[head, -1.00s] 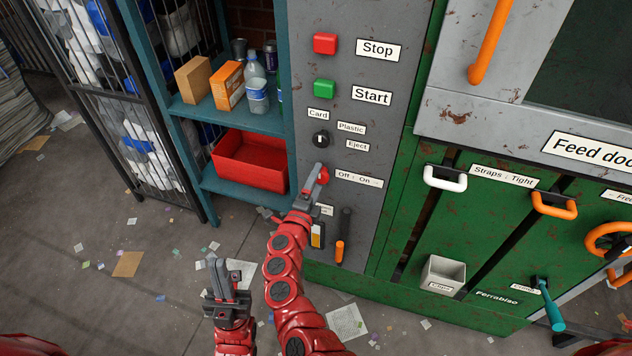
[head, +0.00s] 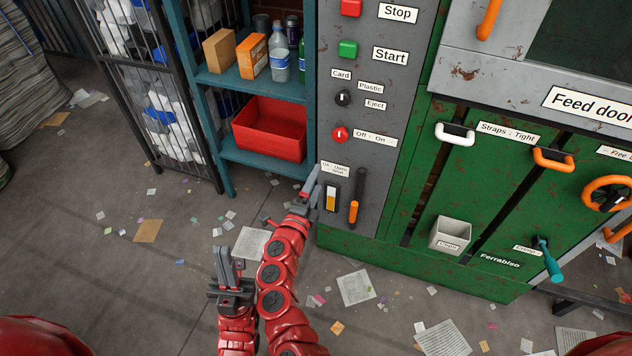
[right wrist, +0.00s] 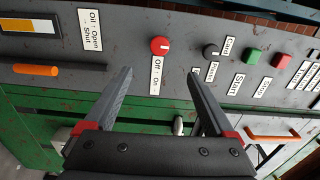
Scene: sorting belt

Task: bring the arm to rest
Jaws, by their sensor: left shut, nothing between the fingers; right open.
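My right gripper (head: 313,184) is open and empty in front of the grey control panel (head: 375,200), low and left of the red Off/On knob (head: 339,134). In the right wrist view my right gripper (right wrist: 160,76) has its two grey fingers spread apart. The red knob (right wrist: 160,46) shows beyond the gap between them, apart from both fingers. My left gripper (head: 229,256) is shut and empty, pointing up over the floor to the left of my right arm.
A teal shelf (head: 222,84) with a red bin (head: 270,142) stands left of the panel. The panel also has a red button, a green button (head: 347,49), a black knob (head: 342,98) and an orange-tipped lever (head: 354,208). Open floor with scattered paper lies at lower left.

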